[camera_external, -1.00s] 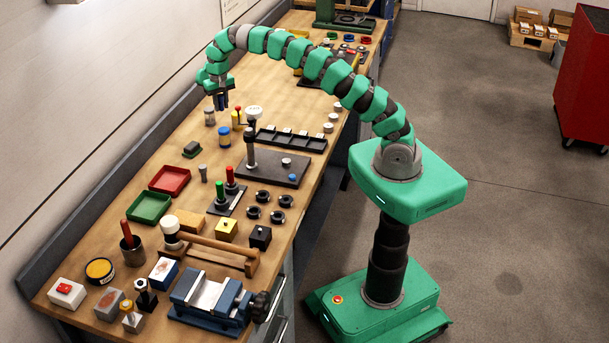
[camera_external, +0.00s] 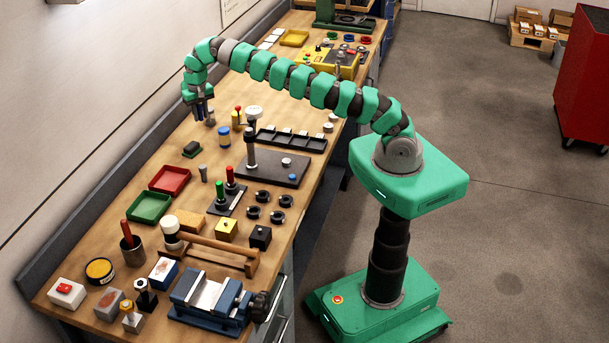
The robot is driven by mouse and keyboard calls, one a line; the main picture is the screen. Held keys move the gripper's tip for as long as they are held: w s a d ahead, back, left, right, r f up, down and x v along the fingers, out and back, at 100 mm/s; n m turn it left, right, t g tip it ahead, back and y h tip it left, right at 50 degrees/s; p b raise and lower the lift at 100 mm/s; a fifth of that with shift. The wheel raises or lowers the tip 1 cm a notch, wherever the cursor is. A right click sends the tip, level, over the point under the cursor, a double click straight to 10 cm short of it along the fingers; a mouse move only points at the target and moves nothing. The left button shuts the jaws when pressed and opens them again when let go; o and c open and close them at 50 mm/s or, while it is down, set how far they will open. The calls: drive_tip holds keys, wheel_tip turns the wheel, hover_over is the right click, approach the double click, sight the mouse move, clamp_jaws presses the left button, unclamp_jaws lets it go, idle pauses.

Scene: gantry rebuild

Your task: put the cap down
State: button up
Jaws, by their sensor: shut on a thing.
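My gripper (camera_external: 205,117) points down over the far left part of the bench, its dark fingers low and close to the bench top. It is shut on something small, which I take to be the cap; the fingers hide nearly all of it. A small grey jar stood at this spot before and is now mostly hidden at the fingertips, so I cannot tell whether the cap touches it.
A black slotted tray (camera_external: 290,140) lies farther right. A dark green block (camera_external: 192,149) lies nearer. Bare bench top lies behind my gripper.

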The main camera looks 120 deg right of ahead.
sight(199, 105)
drive_tip(key=shift+f+p, duration=0.5)
drive_tip(key=shift+f, duration=3.6)
drive_tip(key=shift+f, duration=0.1)
drive_tip(key=o, duration=1)
wheel_tip(199, 105, up, 11)
drive_tip(key=shift+d+r+b, duration=0.1)
drive_tip(key=shift+d+b, duration=0.05)
drive_tip(key=shift+b, duration=0.4)
drive_tip(key=shift+r, duration=0.45)
